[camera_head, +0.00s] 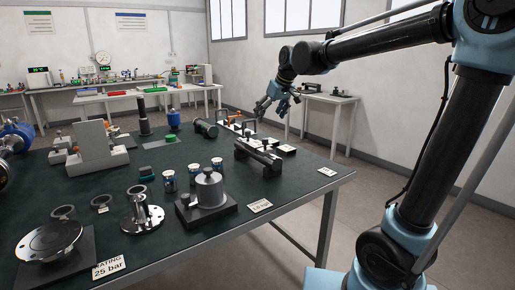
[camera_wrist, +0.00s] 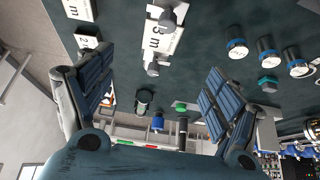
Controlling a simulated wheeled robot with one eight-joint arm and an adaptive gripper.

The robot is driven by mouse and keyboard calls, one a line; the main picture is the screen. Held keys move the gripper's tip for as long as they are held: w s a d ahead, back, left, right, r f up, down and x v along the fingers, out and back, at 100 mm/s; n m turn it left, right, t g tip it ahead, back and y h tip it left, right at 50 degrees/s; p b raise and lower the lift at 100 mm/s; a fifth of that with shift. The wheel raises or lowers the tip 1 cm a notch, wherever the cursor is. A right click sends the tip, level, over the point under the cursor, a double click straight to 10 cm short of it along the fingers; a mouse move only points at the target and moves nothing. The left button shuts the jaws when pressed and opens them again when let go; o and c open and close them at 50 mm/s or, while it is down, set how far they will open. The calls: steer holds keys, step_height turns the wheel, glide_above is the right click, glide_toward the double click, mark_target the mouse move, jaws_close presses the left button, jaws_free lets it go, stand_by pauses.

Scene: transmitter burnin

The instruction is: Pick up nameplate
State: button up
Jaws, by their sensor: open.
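Several white plates with printed text lie on the dark table; I cannot tell which one is the nameplate. The largest, a plate reading "RATING 25 bar" (camera_head: 108,267), lies at the front left. Smaller plates lie near the front edge (camera_head: 260,205) and at the right corner (camera_head: 327,172). In the wrist view, a white plate with partly readable text (camera_wrist: 166,40) lies near the top middle, with dark cylindrical parts over it. My gripper (camera_head: 270,104) is above the table's far right side, apart from the plates. In the wrist view, my gripper (camera_wrist: 155,65) is open and empty.
A grey cylinder on a dark base (camera_head: 208,192), a flanged part (camera_head: 141,214) and a round disc (camera_head: 50,238) crowd the table's front. A long dark fitting (camera_head: 258,157) lies below my gripper. A small side table (camera_head: 318,98) stands behind.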

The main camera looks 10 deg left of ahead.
glide_above(257, 144)
steer(key=s+d, duration=0.2)
steer(key=f, duration=0.9)
steer(key=shift+w+d+f, duration=0.2)
steer(key=shift+w+f, duration=0.05)
steer(key=shift+f, duration=0.15)
steer(key=shift+x, duration=2.75)
steer(key=shift+a, duration=0.1)
steer(key=shift+r, duration=0.1)
steer(key=c, duration=1.2)
